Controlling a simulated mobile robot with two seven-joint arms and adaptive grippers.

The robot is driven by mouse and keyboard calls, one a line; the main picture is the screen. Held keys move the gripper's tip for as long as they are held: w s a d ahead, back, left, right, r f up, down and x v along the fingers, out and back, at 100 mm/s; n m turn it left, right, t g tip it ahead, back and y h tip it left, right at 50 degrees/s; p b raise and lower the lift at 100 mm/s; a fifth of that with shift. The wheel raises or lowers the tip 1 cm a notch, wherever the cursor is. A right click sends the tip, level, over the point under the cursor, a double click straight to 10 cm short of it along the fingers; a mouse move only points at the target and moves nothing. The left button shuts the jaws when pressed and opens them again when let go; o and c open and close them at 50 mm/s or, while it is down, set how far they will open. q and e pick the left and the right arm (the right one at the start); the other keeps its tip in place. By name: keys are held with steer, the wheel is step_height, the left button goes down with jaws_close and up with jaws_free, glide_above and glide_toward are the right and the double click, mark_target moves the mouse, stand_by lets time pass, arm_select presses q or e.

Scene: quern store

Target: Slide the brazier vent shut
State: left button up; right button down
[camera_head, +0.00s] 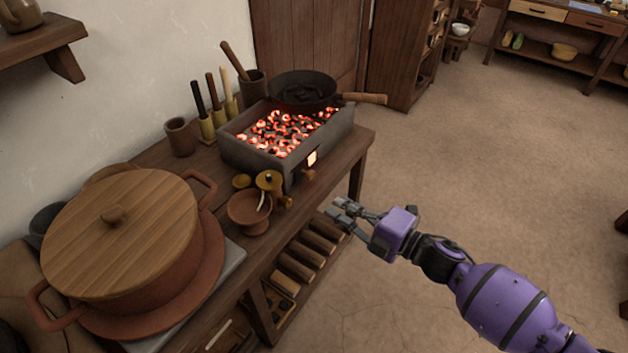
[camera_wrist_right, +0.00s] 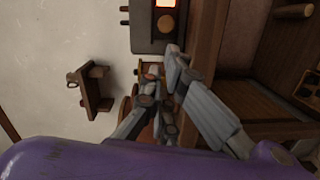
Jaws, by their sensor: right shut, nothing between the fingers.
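The grey brazier (camera_head: 335,134) stands on the wooden bench, full of glowing coals. Its vent (camera_head: 312,158) is a small bright orange opening low in the front wall, with a round brown knob (camera_head: 309,175) just below it. My right gripper (camera_head: 336,208) is shut and empty, in front of the bench edge and apart from the knob. In the right wrist view the brazier wall (camera_wrist_right: 147,44) is at the top, with the glowing vent (camera_wrist_right: 165,3) and the knob (camera_wrist_right: 166,24) beyond my fingertips (camera_wrist_right: 164,62). My left gripper is not in view.
A dark pan (camera_head: 303,88) sits on the brazier's far end, its handle sticking out right. A footed brown bowl (camera_head: 249,213) and small brass pieces (camera_head: 268,181) stand left of the vent. A large lidded pot (camera_head: 120,235) is nearer. The floor (camera_head: 450,150) at right is clear.

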mark_target(304, 165)
steer(key=x, duration=0.9)
steer(key=shift+s+a+r+b, duration=0.1)
steer(key=shift+a+r+b, duration=0.1)
steer(key=shift+a+b, duration=0.3)
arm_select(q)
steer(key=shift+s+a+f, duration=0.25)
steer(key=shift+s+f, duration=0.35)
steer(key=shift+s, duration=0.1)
arm_select(e)
steer(key=shift+a, duration=0.1)
steer(key=w+d+b, duration=0.1)
steer(key=w, duration=0.1)
steer(key=w+d, duration=0.2)
steer(key=shift+w+d+f+b, duration=0.15)
steer(key=shift+w+d+b, duration=0.05)
steer(key=shift+w+b, duration=0.15)
steer(key=shift+d, duration=0.1)
steer(key=shift+r, duration=0.25)
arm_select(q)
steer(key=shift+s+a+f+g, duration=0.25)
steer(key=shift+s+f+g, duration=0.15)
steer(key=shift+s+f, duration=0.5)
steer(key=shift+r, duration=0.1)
arm_select(e)
steer(key=shift+w, duration=0.1)
